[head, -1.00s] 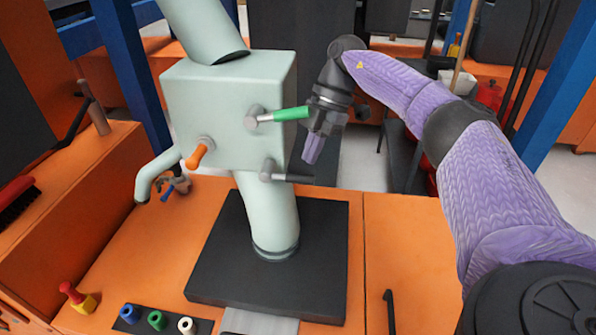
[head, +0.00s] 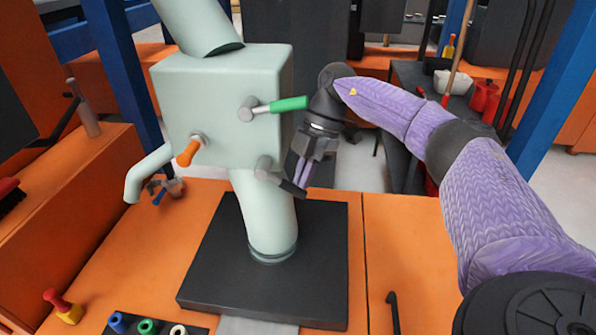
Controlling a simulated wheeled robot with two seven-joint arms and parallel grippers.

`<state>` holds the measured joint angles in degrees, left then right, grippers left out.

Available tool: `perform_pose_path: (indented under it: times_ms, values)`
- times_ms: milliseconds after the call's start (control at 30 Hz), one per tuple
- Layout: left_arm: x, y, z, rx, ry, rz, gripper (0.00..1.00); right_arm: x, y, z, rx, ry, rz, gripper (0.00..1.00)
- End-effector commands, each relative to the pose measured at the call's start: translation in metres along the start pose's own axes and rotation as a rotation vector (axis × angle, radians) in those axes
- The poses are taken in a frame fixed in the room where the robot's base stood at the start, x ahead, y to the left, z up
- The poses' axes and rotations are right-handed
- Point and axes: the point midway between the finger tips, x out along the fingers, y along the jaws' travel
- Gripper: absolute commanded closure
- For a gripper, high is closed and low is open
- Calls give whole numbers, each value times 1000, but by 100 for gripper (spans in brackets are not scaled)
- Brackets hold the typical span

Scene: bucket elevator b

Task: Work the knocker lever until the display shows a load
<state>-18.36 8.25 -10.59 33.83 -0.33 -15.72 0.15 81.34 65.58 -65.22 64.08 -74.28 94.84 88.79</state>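A pale green box (head: 215,110) on a thick round post carries three levers: one with a green handle (head: 288,104), one with an orange handle (head: 187,153) and one with a black handle (head: 291,187). No label shows which is the knocker lever. The black handle slopes down to the right. My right gripper (head: 303,174) points down at the black handle, its fingers over or against it. I cannot tell whether they touch it or how far they are apart. My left gripper is out of view. No display can be made out.
The post stands on a black plate (head: 325,250) on an orange bench (head: 395,225). A bent pipe (head: 140,178) with a small valve hangs at the left. Blue, green and white knobs (head: 147,327) and a red-and-yellow piece (head: 63,305) are at the front left.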

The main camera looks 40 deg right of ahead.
Motion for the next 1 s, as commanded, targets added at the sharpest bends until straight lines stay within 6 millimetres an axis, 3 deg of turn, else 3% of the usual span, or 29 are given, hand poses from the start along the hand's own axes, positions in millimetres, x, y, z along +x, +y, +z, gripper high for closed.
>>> perform_pose_path:
  times_ms: [167, 400, 733, 1000]
  values:
    - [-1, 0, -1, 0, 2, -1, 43, -1, -1, 1, 3, -2, -5, 100]
    - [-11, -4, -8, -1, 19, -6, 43, -22, -1, 22, 3, -3, -4, 100]
    - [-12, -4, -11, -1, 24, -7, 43, -26, 0, 22, 1, -2, -3, 100]
    - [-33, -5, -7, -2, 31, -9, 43, -80, 0, 20, 2, 0, 1, 100]
